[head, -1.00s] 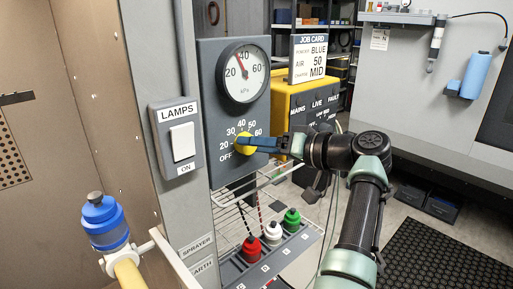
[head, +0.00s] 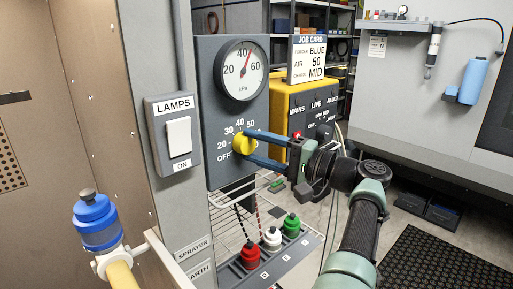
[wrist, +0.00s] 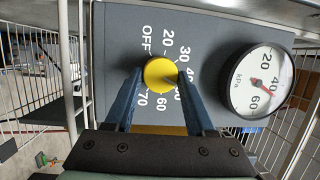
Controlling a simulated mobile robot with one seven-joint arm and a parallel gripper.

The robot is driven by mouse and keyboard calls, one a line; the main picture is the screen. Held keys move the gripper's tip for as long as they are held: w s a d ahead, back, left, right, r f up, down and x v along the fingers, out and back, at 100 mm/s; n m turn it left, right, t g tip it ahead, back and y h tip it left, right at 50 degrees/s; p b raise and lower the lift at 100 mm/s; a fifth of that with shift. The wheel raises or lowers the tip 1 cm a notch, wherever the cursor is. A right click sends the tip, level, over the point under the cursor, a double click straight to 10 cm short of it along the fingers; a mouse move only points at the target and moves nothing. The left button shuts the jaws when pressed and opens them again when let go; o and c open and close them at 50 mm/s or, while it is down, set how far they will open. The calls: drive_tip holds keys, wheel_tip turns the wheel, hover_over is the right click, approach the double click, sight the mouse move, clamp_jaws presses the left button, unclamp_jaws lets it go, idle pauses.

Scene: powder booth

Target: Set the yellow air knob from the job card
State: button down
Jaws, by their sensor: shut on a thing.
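The yellow air knob (head: 241,145) sits on a grey panel below a round kPa gauge (head: 242,70). It also shows in the wrist view (wrist: 159,72), within its printed scale from OFF to 70. My gripper (head: 249,146) is shut on the knob, its two blue fingers on opposite sides, one above and one below in the head view. The knob's pointer mark is not clear. The gauge's red needle points between 40 and 60, also in the wrist view (wrist: 262,82). The job card (head: 308,60) reads BLUE, AIR 50, MID.
A yellow unit (head: 285,100) with MAINS, LIVE and FAULT labels stands behind my gripper. A LAMPS switch (head: 178,136) is left of the panel. Red, white and green-topped bottles (head: 272,238) stand on a rack below. A blue-capped cup (head: 97,222) is at lower left.

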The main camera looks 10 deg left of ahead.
drive_tip(key=shift+f+m+y+p, duration=0.1)
drive_tip(key=shift+m+y+p, duration=0.25)
drive_tip(key=shift+m, duration=0.85)
drive_tip(key=shift+c, duration=1.2)
unclamp_jaws()
drive_tip(key=b+v, duration=0.4)
drive_tip(key=v, duration=0.9)
drive_tip(key=shift+s+b, duration=0.2)
drive_tip(key=shift+b, duration=0.2)
drive_tip(key=shift+a+f, duration=0.1)
